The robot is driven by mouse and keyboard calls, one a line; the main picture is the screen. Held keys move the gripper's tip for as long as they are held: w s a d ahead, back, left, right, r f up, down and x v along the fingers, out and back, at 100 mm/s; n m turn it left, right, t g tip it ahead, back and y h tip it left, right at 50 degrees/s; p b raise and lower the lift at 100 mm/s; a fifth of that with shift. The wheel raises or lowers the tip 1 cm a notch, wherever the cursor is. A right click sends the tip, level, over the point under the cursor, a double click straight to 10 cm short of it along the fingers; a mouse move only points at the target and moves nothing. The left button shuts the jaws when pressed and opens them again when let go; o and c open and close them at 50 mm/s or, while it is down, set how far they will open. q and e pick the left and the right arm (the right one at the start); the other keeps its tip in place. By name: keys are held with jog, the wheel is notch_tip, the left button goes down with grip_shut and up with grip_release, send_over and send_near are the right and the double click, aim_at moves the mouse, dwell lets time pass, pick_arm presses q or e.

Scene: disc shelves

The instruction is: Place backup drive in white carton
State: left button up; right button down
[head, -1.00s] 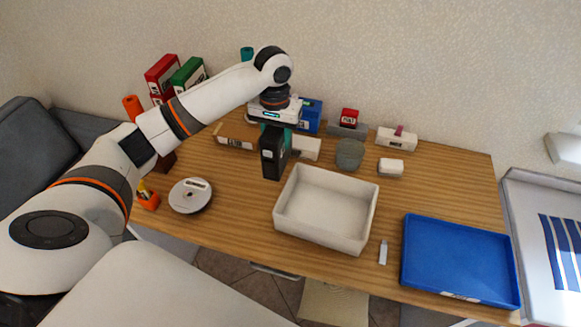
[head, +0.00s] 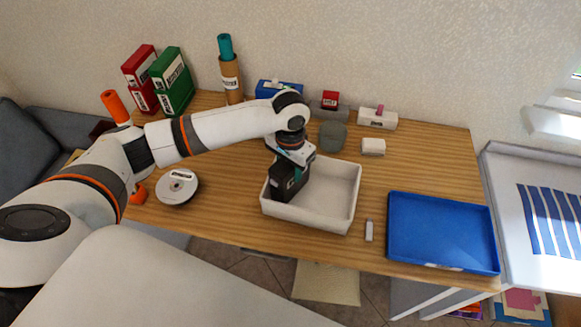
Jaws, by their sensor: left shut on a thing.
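The backup drive (head: 284,184) is a black upright box with a small pale label and a green edge near its top. My left gripper (head: 297,163) is shut on its top end and points down. The drive is over the left part of the white carton (head: 345,196), inside its outline. I cannot tell whether the drive's lower end touches the carton's floor. The carton is an open, shallow white box on the wooden table, and the rest of its inside is empty. My right gripper is not in view.
A blue tray (head: 440,232) lies right of the carton, with a small white stick (head: 369,230) between them. A disc spindle (head: 177,187) stands to the left. A grey bowl (head: 333,136), a white box (head: 373,147) and red and green binders (head: 171,82) stand behind.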

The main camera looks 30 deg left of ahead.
pick_arm(q)
jog(key=shift+f, duration=0.45)
jog(key=o, duration=1.2)
jog(key=shift+f, duration=0.1)
jog(key=shift+c, duration=0.2)
notch_tip(320, 180, up, 12)
jog(key=shift+r+b, duration=0.15)
jog(key=shift+b, duration=0.75)
